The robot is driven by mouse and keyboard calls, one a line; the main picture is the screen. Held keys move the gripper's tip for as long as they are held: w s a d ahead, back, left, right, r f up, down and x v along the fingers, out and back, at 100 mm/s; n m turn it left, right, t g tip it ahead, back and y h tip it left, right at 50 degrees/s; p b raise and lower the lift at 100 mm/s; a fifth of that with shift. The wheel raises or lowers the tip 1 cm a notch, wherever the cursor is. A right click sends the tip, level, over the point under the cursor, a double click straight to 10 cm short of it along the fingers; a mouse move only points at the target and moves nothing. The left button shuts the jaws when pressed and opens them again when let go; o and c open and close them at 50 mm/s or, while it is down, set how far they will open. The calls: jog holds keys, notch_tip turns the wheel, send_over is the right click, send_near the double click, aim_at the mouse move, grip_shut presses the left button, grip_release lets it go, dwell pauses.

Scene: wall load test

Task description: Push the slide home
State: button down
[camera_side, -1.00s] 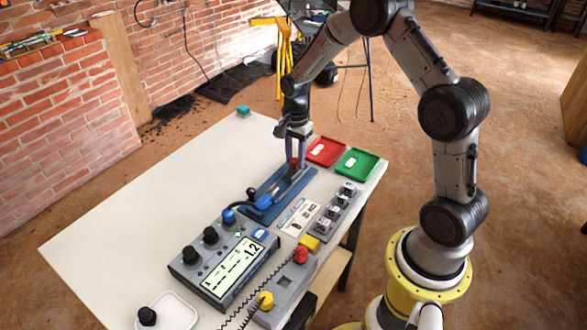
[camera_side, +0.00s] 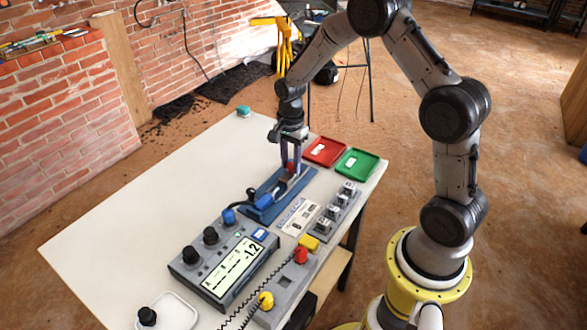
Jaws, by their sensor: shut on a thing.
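The slide is a grey piece (camera_side: 279,187) on a long blue base (camera_side: 303,184) that lies diagonally on the white table. A small red part (camera_side: 291,168) shows at the slide's far end. My gripper (camera_side: 290,170) points down over that far end, its fingers shut on the red part. The fingers partly hide the red part and the slide behind it. At the near end of the base are a blue cylinder (camera_side: 263,203) and a black knob (camera_side: 251,192).
A red tray (camera_side: 324,151) and a green tray (camera_side: 357,163) stand beyond the base. A meter box with display (camera_side: 228,269) stands nearer, beside a grey block with red and yellow knobs (camera_side: 284,290). Small weights (camera_side: 334,212) sit to the right. The table's left side is clear.

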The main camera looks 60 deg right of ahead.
jog(key=shift+a, duration=1.1)
jog(key=c, duration=0.8)
grip_release()
jog(key=shift+o, duration=0.2)
notch_tip(320, 180, up, 7)
